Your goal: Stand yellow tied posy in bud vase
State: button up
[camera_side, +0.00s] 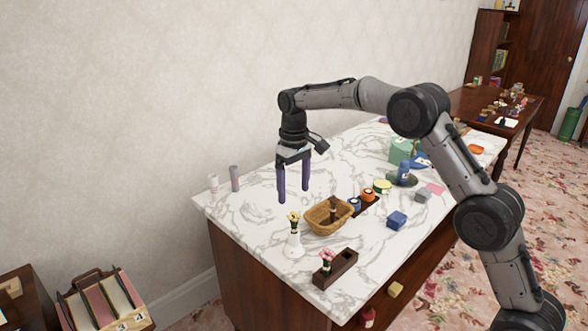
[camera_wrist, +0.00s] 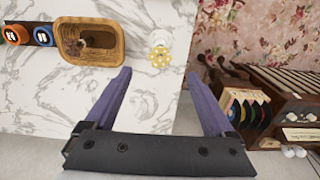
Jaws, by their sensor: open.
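The yellow posy (camera_side: 293,218) stands upright with its flowers above a white bud vase (camera_side: 294,248) on the marble counter. Its stem appears to be inside the vase, though the lower stem is hidden. In the wrist view, the yellow flowers (camera_wrist: 160,56) cover part of the white vase (camera_wrist: 161,38), just beyond my fingertips. My gripper (camera_side: 294,194) is open and empty, pointing down with two purple fingers. It is above the counter, behind the vase in the side view, and apart from the posy. The wrist view shows the spread fingers (camera_wrist: 159,73) with nothing between them.
A wicker basket (camera_side: 316,221) holding something brown is right of the vase. A dark wooden box (camera_side: 345,272) with a pink posy (camera_side: 327,258) is at the front edge. Two slim cylinders (camera_side: 234,178) stand at the back left. A blue block (camera_side: 397,219) lies right.

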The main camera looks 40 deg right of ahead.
notch_tip(320, 180, up, 6)
dwell(0.5)
jog(key=s+a+r+t, duration=0.1)
jog(key=s+r, duration=0.2)
jog(key=r, duration=0.2)
jog(key=s+r+t, duration=0.1)
jog(key=s+r, duration=0.2)
jog(key=r, duration=0.3)
jog(key=s+a+r+t, duration=0.1)
jog(key=s+r, duration=0.1)
jog(key=s, duration=0.4)
jog(key=s+r+t, duration=0.1)
jog(key=s+r, duration=0.2)
jog(key=s, duration=0.4)
jog(key=s+f+t, duration=0.1)
jog(key=s+f, duration=0.3)
jog(key=s, duration=0.8)
jog(key=s+a+f, duration=0.1)
jog(key=s+f, duration=0.5)
jog(key=f, duration=0.5)
jog(key=shift+s+t, duration=0.3)
jog(key=shift+s, duration=0.1)
